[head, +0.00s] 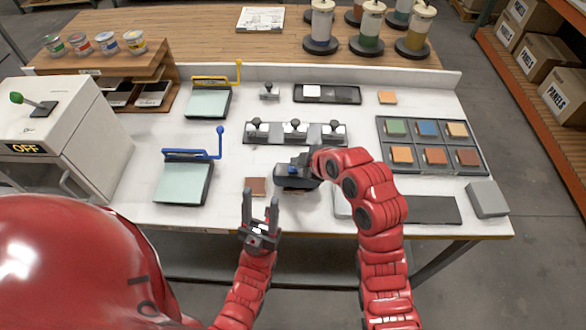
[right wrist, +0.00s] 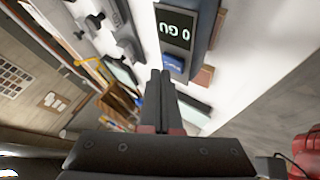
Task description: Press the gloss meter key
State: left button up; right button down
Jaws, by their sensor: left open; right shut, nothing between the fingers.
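The gloss meter (head: 292,182) is a dark block near the middle of the white table, partly covered by my right gripper in the head view. In the right wrist view the gloss meter (right wrist: 188,35) shows a dark display with pale characters, seen upside down, and a blue key (right wrist: 173,62) beside it. My right gripper (right wrist: 160,73) is shut and empty, its fingertips close to the key; I cannot tell whether they touch it. My left gripper (head: 260,203) is open and empty near the table's front edge, left of the meter.
A brown tile (head: 256,187) lies behind the left gripper. Boards with a blue handle (head: 220,142) and a yellow handle (head: 238,72) stand left. A rack with several knobbed pieces (head: 268,132) lies behind the meter. A tray of colored tiles (head: 428,171) lies right.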

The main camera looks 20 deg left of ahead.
aim_at(297, 170)
jog(key=shift+f+b, duration=0.55)
jog(key=shift+b, duration=0.1)
dwell(0.8)
jog(key=shift+r, duration=0.8)
jog(key=shift+r+b, duration=0.35)
jog(key=shift+r, duration=2.2)
